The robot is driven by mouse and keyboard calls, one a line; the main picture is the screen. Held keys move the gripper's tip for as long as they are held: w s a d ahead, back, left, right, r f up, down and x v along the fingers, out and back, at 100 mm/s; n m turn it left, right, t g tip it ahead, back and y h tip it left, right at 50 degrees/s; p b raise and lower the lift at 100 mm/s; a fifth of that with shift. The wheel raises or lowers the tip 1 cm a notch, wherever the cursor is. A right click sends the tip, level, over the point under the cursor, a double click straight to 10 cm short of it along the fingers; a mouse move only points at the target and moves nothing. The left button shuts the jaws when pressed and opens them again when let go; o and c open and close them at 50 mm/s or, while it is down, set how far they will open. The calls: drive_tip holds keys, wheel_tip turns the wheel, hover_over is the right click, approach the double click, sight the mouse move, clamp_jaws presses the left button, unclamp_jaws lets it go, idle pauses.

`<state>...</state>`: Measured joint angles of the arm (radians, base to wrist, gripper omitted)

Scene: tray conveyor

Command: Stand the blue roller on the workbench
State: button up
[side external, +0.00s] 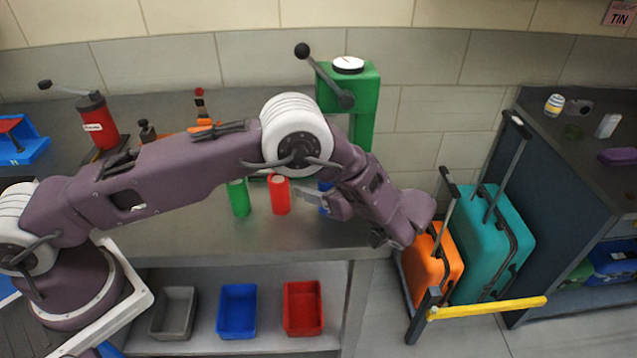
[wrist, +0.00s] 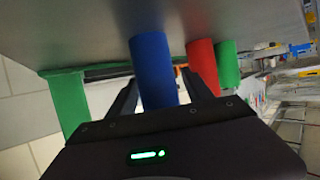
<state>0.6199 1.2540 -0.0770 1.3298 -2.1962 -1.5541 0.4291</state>
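The blue roller (side external: 324,186) is upright at the right end of the workbench (side external: 225,232), partly hidden by my gripper in the side view. In the wrist view, the blue roller (wrist: 155,70) meets the bench surface, which fills the top of that picture. My gripper (side external: 318,200) reaches in from the right with its fingers around the roller. In the wrist view, the fingers (wrist: 160,85) lie on either side of it, with a visible gap at the right finger. They look open; contact at the left finger is unclear.
A red roller (side external: 279,195) and a green roller (side external: 239,198) stand to the left. A green press (side external: 362,95) stands behind. Grey, blue (side external: 237,310) and red bins sit on the lower shelf. An orange suitcase (side external: 433,262) and teal suitcase (side external: 497,240) stand right of the bench.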

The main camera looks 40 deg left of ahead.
drive_tip(key=shift+r, duration=0.2)
drive_tip(key=v, duration=1.2)
